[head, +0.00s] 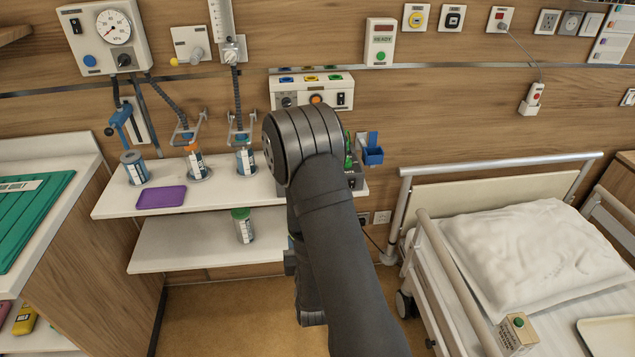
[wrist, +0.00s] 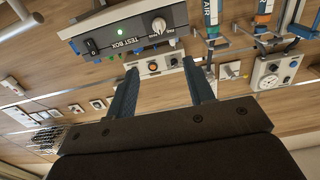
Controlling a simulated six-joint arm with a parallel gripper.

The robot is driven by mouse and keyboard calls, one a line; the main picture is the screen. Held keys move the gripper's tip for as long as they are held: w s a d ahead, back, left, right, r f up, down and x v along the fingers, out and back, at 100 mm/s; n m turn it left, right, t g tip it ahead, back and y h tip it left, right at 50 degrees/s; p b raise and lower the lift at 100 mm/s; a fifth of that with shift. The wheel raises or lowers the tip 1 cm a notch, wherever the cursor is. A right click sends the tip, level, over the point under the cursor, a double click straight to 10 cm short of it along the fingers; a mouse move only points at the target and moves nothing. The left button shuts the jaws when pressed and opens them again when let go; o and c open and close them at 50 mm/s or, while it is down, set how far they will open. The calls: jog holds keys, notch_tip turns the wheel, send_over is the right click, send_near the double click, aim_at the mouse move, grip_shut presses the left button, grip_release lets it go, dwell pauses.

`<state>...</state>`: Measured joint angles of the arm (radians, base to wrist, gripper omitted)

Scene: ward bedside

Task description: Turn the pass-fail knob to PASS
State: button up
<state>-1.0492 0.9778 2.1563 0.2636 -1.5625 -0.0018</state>
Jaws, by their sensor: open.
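The grey test box (wrist: 131,42) shows upside down at the top of the wrist view. Its dark front carries the white pass-fail knob (wrist: 158,25), with small labels beside it that are too small to read surely; I cannot tell its setting. The front also has a lit green lamp (wrist: 120,30) and a black rocker switch (wrist: 90,46). My gripper (wrist: 160,66) is open and empty, its two blue fingers apart and clear of the knob. In the head view my arm hides most of the box (head: 357,182) and the knob.
The box stands on the upper white shelf (head: 115,205), with several bottles and a purple tray (head: 162,197) to its left. A wall panel (head: 330,95) hangs above. A bed rail (head: 500,163) stands to the right. The lower shelf (head: 180,245) is mostly bare.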

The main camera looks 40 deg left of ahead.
jog(key=x, duration=1.6)
jog(key=shift+w+a, duration=0.2)
jog(key=shift+c, duration=0.2)
jog(key=c, duration=0.9)
